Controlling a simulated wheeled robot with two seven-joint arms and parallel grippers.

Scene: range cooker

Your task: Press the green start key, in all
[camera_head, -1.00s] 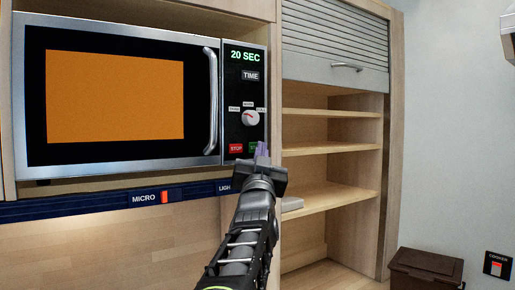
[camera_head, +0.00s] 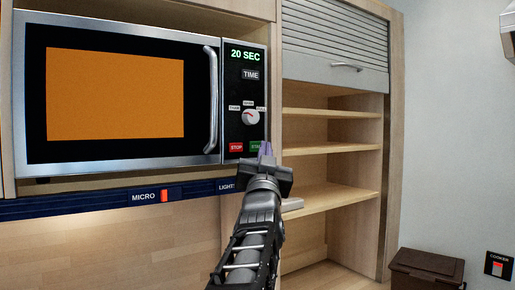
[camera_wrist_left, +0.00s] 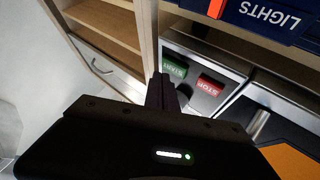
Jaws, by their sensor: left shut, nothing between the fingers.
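The green start key (camera_head: 256,146) is at the lower right of the microwave's control panel, right of the red stop key (camera_head: 236,147). In the left wrist view the green key (camera_wrist_left: 174,68) shows beside the fingertips, with the red key (camera_wrist_left: 210,85) to its right. My left gripper (camera_head: 265,151) is shut and empty, its tips close to the green key and overlapping its right edge in the head view. In the wrist view the shut fingers (camera_wrist_left: 162,92) point toward the panel. I cannot tell whether they touch the key. My right gripper is not in view.
The microwave (camera_head: 115,155) has an orange-lit window, and its display (camera_head: 245,55) reads 20 SEC. A dial (camera_head: 251,117) sits above the keys. A dark switch strip (camera_head: 110,202) runs below. Open wooden shelves (camera_head: 330,150) stand to the right.

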